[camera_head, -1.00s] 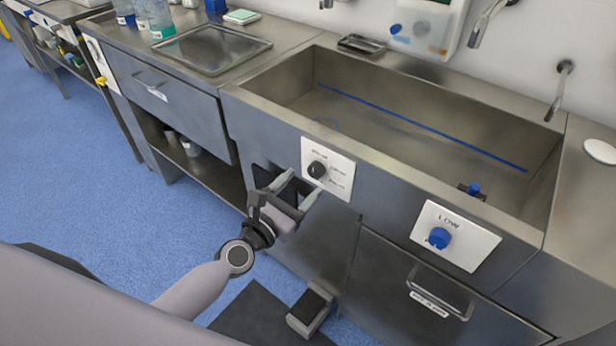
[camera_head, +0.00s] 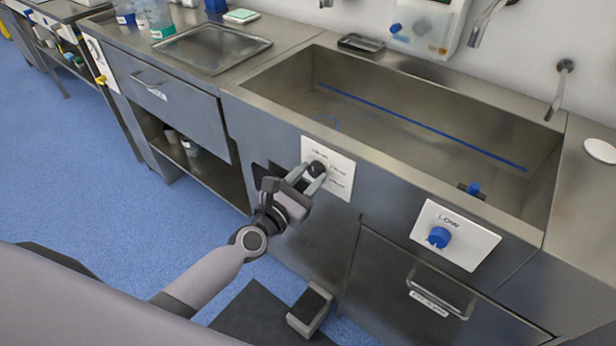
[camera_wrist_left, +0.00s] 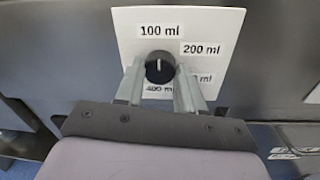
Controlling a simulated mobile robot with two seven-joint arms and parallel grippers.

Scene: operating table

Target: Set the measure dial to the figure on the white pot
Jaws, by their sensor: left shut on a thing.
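The measure dial (camera_head: 316,168) is a round black knob on a white plate (camera_head: 343,180) on the sink cabinet's front. In the left wrist view, the knob (camera_wrist_left: 159,67) has a white mark pointing up towards the "100 ml" label (camera_wrist_left: 160,30). A "200 ml" label (camera_wrist_left: 202,48) sits at its upper right; the lower labels are partly hidden by the fingers. My left gripper (camera_head: 308,177) has its fingers on both sides of the knob and is shut on it. A small whitish pot (camera_head: 190,147) stands on the low shelf; no figure on it is readable. My right gripper is out of view.
A second plate marked "LOW" (camera_head: 455,222) with a blue knob (camera_head: 438,237) is to the right. A drawer handle (camera_head: 440,293) sticks out below it. A grey block with a black top (camera_head: 311,308) stands on the floor. The sink (camera_head: 420,140) is above.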

